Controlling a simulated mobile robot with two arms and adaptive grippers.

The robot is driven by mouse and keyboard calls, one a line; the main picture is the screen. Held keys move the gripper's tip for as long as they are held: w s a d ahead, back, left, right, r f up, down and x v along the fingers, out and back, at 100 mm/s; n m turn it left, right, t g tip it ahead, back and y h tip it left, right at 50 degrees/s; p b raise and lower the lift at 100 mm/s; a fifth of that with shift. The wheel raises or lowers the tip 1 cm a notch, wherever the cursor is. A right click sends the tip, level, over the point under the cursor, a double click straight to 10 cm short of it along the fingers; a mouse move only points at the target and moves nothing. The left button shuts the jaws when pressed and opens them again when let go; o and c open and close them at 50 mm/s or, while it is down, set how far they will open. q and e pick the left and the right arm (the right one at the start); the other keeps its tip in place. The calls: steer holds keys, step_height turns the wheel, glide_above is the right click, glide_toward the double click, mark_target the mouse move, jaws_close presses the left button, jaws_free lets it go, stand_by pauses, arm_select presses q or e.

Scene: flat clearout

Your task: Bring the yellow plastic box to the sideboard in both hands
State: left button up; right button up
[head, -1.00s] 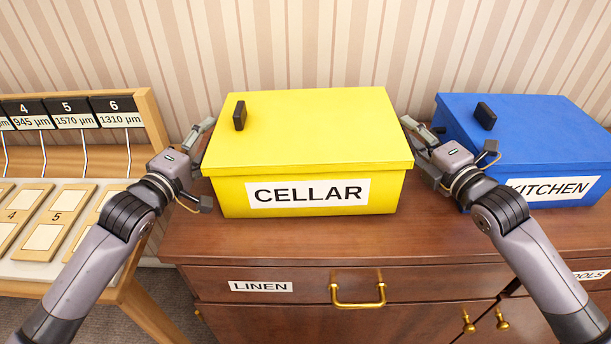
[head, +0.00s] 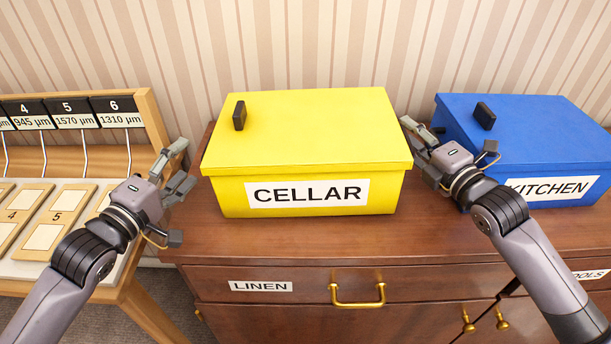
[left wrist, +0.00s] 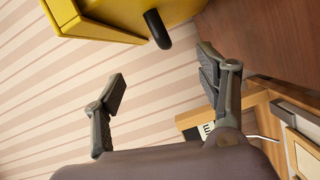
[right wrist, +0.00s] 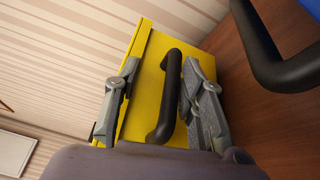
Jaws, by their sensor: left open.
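The yellow plastic box (head: 300,130), labelled CELLAR and with its lid closed, sits upright on the wooden sideboard (head: 290,245). My left gripper (head: 181,165) is open and empty, apart from the box's left side. In the left wrist view a dark handle (left wrist: 158,30) on the box lies beyond its spread fingers. My right gripper (head: 416,147) is at the box's right side. In the right wrist view its fingers are apart, with the box's black side handle (right wrist: 168,100) between them and nearer to the right-hand finger.
A blue box (head: 540,140) labelled KITCHEN stands on the sideboard close to my right gripper. A wooden rack (head: 150,115) with numbered hooks and a tray of tags is on the left. The sideboard top in front of the yellow box is clear.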

steer(key=f, duration=0.3)
steer(key=shift+s+a+f+g, duration=0.1)
steer(key=shift+s+g, duration=0.2)
steer(key=shift+s, duration=0.1)
arm_select(q)
steer(key=shift+w+d+f, duration=0.15)
steer(key=shift+w+d, duration=0.05)
arm_select(e)
steer(key=s+d+r, duration=0.3)
steer(key=s, duration=0.3)
steer(key=shift+s+d+r, duration=0.2)
steer(key=shift+d+r, duration=0.1)
steer(key=shift+d, duration=0.05)
steer(key=shift+c, duration=0.9)
steer(key=shift+s+d, duration=0.1)
steer(key=shift+s, duration=0.2)
arm_select(q)
steer(key=shift+r+p, duration=0.25)
steer(key=shift+p, duration=0.15)
arm_select(e)
steer(key=shift+w+r, duration=0.15)
steer(key=shift+w, duration=0.1)
steer(key=shift+f, duration=0.3)
